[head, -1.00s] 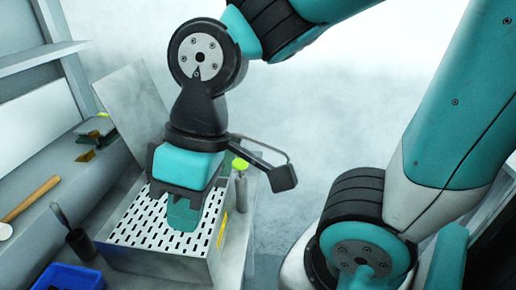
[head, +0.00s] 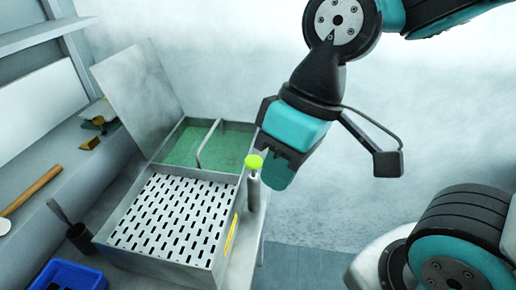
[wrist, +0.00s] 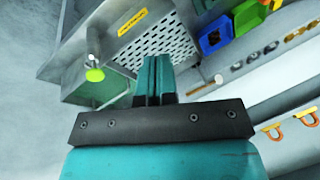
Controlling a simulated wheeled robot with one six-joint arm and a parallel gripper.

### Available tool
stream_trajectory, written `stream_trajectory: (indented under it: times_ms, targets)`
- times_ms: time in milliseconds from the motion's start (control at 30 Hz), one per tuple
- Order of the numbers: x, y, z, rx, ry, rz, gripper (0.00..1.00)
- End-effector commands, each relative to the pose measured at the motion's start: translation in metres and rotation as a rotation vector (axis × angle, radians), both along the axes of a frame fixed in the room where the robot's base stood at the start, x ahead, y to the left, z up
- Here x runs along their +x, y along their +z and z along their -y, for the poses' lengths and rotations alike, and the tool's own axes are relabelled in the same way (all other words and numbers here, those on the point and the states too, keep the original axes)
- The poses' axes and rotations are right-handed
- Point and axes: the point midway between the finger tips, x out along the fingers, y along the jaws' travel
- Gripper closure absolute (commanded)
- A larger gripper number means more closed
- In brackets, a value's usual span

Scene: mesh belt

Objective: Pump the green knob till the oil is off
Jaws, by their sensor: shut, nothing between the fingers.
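The green knob (head: 254,161) tops a grey cylinder (head: 253,192) at the right side of a metal wash box (head: 226,240). It also shows in the wrist view (wrist: 95,74), left of my fingers. My gripper (head: 277,180) is shut and empty, just right of the knob in the head view and apart from it as far as I can tell. In the wrist view the closed fingers (wrist: 154,75) point toward the box. The box has a slotted tray (head: 172,216) in front and a green-floored compartment (head: 190,143) with a bent spout (head: 207,143) behind. No oil can be made out.
A blue bin (head: 68,278), a dark cup with a tool (head: 79,239) and a wooden-handled hammer (head: 33,191) are at the left. Open floor lies to the right of the box.

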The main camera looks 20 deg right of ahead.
Motion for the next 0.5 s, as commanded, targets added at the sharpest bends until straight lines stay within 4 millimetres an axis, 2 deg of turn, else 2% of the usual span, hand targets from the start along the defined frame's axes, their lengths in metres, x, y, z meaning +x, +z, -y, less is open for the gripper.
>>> stream_trajectory:
  times_ms: [67,200,300,400,500]
  targets:
    - [0.028,0.005,0.005,-0.049,-0.136,-0.038,1.00]
    - [0.098,0.014,0.024,-0.172,-0.553,-0.131,1.00]
    - [0.139,0.018,0.036,-0.238,-0.845,-0.180,1.00]
    - [0.166,0.020,0.045,-0.277,-1.058,-0.209,1.00]
    - [0.178,0.021,0.048,-0.293,-1.164,-0.221,1.00]
